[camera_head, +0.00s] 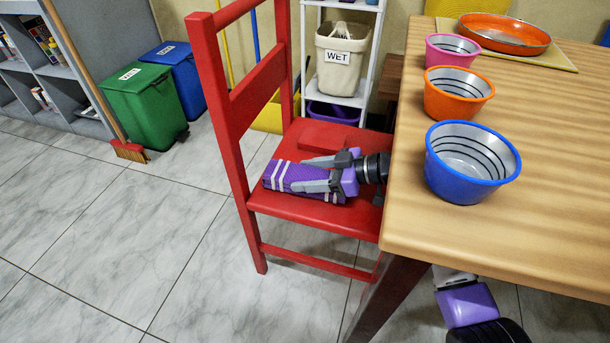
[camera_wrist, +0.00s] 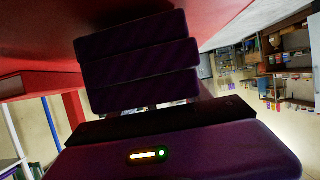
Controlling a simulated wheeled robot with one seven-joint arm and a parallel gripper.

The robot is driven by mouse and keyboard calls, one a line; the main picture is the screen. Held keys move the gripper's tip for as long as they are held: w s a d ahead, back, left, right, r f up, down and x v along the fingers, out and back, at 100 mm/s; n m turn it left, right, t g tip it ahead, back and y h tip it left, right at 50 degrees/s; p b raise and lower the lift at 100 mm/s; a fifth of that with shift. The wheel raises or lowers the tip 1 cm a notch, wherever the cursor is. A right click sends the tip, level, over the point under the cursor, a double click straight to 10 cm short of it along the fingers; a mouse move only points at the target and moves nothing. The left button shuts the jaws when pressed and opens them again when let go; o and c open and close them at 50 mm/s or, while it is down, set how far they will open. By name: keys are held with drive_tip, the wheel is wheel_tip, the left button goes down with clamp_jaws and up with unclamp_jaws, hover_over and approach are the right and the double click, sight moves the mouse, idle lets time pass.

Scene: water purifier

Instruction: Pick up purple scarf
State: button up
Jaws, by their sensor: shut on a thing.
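The purple scarf (camera_head: 288,176), folded with pale stripes, lies on the seat of the red chair (camera_head: 320,211). My gripper (camera_head: 299,173) comes in from the right, past the table edge, with one finger on each side of the scarf. It is shut on the scarf. The scarf looks to be on or just above the seat; I cannot tell which. In the wrist view the dark purple folds of the scarf (camera_wrist: 138,62) fill the middle, right in front of the gripper body. The fingertips are hidden there.
The wooden table (camera_head: 560,235) stands close on the right, its edge beside my arm. It holds pink (camera_head: 452,50), orange (camera_head: 458,94) and blue (camera_head: 470,165) bowls. The chair back (camera_head: 240,85) rises at the left. Green (camera_head: 143,105) and blue (camera_head: 178,78) bins stand behind; open floor lies left.

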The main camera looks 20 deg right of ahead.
drive_tip(key=s+d, duration=0.8)
drive_tip(key=d, duration=0.4)
drive_tip(key=s+d+p, duration=0.1)
drive_tip(key=s+d, duration=0.7)
drive_tip(key=d, duration=0.4)
drive_tip(key=s+d+p, duration=0.1)
drive_tip(key=s+d, duration=0.8)
drive_tip(key=d, duration=0.3)
drive_tip(key=shift+d, duration=0.4)
